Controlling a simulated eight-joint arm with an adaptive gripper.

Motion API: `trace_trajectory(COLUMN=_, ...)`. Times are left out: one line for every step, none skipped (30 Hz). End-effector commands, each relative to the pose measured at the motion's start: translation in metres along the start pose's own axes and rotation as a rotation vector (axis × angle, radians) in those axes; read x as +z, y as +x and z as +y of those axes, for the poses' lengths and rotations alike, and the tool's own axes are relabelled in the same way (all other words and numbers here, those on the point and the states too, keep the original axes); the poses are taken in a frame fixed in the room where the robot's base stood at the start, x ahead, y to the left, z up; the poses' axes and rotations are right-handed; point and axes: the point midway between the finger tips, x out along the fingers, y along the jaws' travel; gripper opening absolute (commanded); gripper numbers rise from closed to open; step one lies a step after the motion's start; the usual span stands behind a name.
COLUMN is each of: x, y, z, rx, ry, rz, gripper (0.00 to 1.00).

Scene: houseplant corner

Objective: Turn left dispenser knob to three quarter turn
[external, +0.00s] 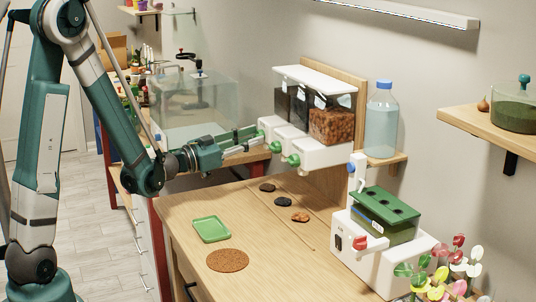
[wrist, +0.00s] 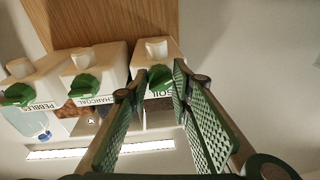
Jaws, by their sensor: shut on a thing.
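The dispenser unit (external: 318,108) has a white lid and clear bins, with white bodies and green knobs below. Its left dispenser, labelled SOIL, shows in the wrist view as the rightmost white body (wrist: 157,52). My gripper (external: 255,138) reaches it from the left in the external view. In the wrist view its two green ribbed fingers (wrist: 154,84) stand either side of the left green knob (wrist: 160,76) and are shut on it. The fingers partly hide the knob, so its exact turn is hard to tell. The middle knob (wrist: 83,86) and the right knob (wrist: 17,95) are free.
A water bottle (external: 382,120) stands on a shelf to the right. A white machine with a green top (external: 385,207) stands at the bench's right.

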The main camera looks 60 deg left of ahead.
Motion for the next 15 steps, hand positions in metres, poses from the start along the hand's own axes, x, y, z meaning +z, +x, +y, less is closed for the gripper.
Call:
trace_trajectory(x=0.0002, y=0.0004, z=-0.0006, rx=0.005, ry=0.040, rz=0.003, gripper=0.10)
trace_trajectory(x=0.0002, y=0.0005, z=-0.0006, rx=0.008, ry=0.067, rz=0.006, gripper=0.10)
trace_trajectory(x=0.0003, y=0.0006, z=-0.0008, rx=0.012, ry=0.102, rz=0.008, gripper=0.10)
trace_trajectory(x=0.0004, y=0.0007, z=-0.0010, rx=0.014, ry=0.127, rz=0.010, gripper=0.10)
trace_trajectory(x=0.0005, y=0.0007, z=-0.0012, rx=0.017, ry=0.150, rz=0.011, gripper=0.10)
trace_trajectory(x=0.0005, y=0.0008, z=-0.0012, rx=0.020, ry=0.181, rz=0.014, gripper=0.10)
trace_trajectory(x=0.0005, y=0.0008, z=-0.0012, rx=0.023, ry=0.203, rz=0.016, gripper=0.10)
trace_trajectory(x=0.0005, y=0.0008, z=-0.0013, rx=0.025, ry=0.224, rz=0.017, gripper=0.10)
trace_trajectory(x=0.0005, y=0.0007, z=-0.0016, rx=0.028, ry=0.249, rz=0.019, gripper=0.10)
trace_trajectory(x=0.0005, y=0.0007, z=-0.0018, rx=0.029, ry=0.266, rz=0.020, gripper=0.10)
trace_trajectory(x=0.0006, y=0.0007, z=-0.0019, rx=0.031, ry=0.283, rz=0.021, gripper=0.10)
trace_trajectory(x=0.0006, y=0.0006, z=-0.0021, rx=0.033, ry=0.302, rz=0.022, gripper=0.10)
trace_trajectory(x=0.0006, y=0.0006, z=-0.0022, rx=0.034, ry=0.316, rz=0.023, gripper=0.10)
trace_trajectory(x=0.0006, y=0.0006, z=-0.0021, rx=0.036, ry=0.327, rz=0.024, gripper=0.10)
trace_trajectory(x=0.0006, y=0.0005, z=-0.0021, rx=0.038, ry=0.342, rz=0.025, gripper=0.10)
